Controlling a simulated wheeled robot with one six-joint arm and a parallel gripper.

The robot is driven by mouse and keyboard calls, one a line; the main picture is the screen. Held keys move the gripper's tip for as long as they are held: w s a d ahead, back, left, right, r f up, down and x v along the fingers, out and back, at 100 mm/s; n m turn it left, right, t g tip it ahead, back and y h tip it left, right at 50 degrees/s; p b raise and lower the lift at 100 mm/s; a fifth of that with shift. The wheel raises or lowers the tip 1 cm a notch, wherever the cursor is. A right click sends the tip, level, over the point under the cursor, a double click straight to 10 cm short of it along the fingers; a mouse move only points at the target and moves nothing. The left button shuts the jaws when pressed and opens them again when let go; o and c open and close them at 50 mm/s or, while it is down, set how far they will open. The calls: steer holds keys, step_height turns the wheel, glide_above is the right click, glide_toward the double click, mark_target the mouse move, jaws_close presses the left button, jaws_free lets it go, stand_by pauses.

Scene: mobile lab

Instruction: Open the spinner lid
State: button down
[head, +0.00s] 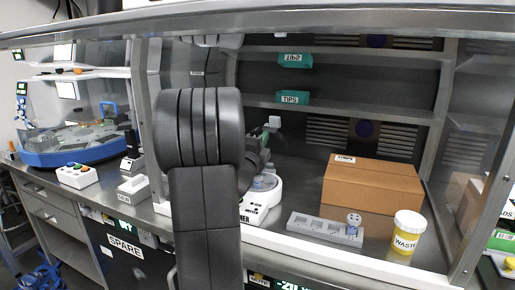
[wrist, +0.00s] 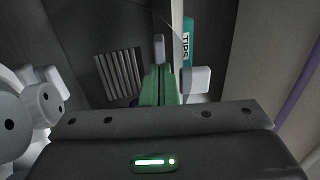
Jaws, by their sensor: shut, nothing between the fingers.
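The spinner (head: 262,200) is a low white device on the bench floor of the hood, its label partly hidden by my arm. A pale, see-through round part, which looks like its lid (head: 265,182), shows on top; I cannot tell how far it is raised. My gripper (head: 262,150) is a dark shape above and behind the spinner, mostly hidden by my arm in the head view. In the wrist view my gripper (wrist: 168,85) is shut and empty, pointing toward the hood's back wall. The spinner is not clearly recognisable there.
A grey rack (head: 315,229), a yellow waste jar (head: 403,235) and a cardboard box (head: 372,185) stand right of the spinner. Teal boxes, one a TIPS box (head: 292,98), sit on shelves above; it also shows in the wrist view (wrist: 188,42). A blue-based machine (head: 75,145) stands left.

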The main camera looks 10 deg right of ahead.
steer(key=shift+w+d+r, duration=0.2)
steer(key=shift+w+d, duration=0.2)
steer(key=shift+w, duration=0.2)
steer(key=x, duration=0.1)
steer(key=b+x, duration=0.2)
steer(key=shift+w+d+f, duration=0.2)
steer(key=shift+f, duration=0.05)
